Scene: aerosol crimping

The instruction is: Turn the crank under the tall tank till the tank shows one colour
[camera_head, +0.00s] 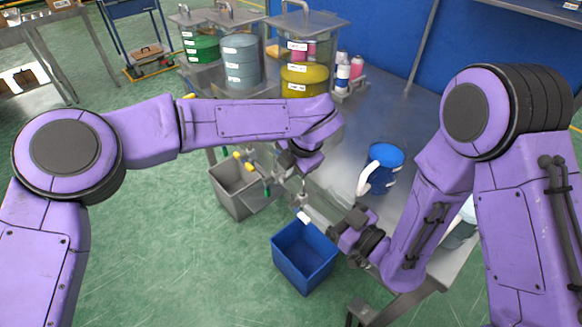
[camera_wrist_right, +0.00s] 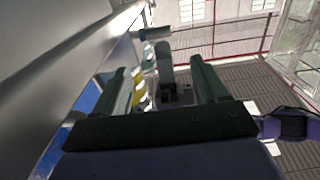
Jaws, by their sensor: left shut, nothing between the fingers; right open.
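My right gripper (camera_head: 332,228) is open, a little right of and below the grip. In the right wrist view its fingers (camera_wrist_right: 163,85) stand apart, with a dark grey upright piece and a pale cylinder (camera_wrist_right: 157,33) ahead of them.
The steel table (camera_head: 395,115) carries lidded racks with green, grey-blue and yellow (camera_head: 304,80) containers, several small bottles (camera_head: 343,72) and a blue jug (camera_head: 384,160). A blue bin (camera_head: 304,262) and a grey bin (camera_head: 228,190) stand in front. Green floor is free at the left.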

